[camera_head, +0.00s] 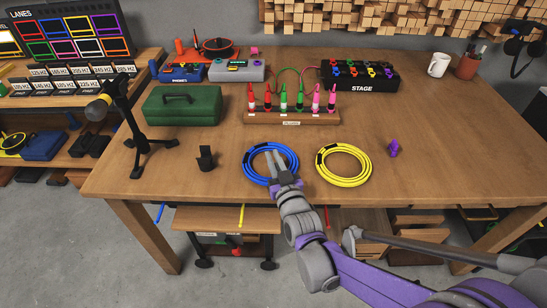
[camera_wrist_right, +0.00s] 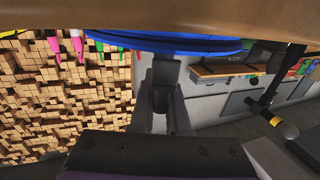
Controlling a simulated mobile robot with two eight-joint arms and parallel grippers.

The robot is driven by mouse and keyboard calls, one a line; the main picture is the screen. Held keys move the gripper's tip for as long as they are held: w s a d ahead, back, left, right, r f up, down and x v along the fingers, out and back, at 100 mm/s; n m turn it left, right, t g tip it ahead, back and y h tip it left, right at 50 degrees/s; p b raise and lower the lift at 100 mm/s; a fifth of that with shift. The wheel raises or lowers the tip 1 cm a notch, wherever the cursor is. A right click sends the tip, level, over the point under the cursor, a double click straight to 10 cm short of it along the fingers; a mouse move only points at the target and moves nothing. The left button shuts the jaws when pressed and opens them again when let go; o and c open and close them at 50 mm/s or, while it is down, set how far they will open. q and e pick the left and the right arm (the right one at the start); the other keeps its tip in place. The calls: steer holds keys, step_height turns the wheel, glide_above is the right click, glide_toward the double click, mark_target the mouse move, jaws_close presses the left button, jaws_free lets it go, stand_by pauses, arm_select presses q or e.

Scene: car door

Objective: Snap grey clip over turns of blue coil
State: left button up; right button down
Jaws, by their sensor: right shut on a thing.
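The blue coil (camera_head: 249,172) lies flat on the wooden table near its front edge. My right gripper (camera_head: 274,157) reaches over it from the front, with its fingers above the coil's middle and far side. In the wrist view its fingers (camera_wrist_right: 163,98) are shut on a dark grey piece, which looks like the grey clip (camera_wrist_right: 166,73). The blue coil (camera_wrist_right: 190,45) is just beyond the clip in that view; I cannot tell whether they touch. In the head view the clip is hard to make out at the gripper. My left gripper is not in view.
A yellow coil (camera_head: 366,165) lies right of the blue one, with a purple clip (camera_head: 393,148) beyond. A black upright piece (camera_head: 206,158), microphone stand (camera_head: 134,140) and green case (camera_head: 183,105) are left. A rack of coloured plugs (camera_head: 292,117) is behind.

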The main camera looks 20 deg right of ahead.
steer(key=shift+f+b, duration=0.55)
steer(key=shift+f, duration=0.35)
steer(key=c, duration=0.8)
jaws_free()
steer(key=s+p, duration=0.1)
steer(key=s, duration=1)
steer(key=shift+d, duration=0.15)
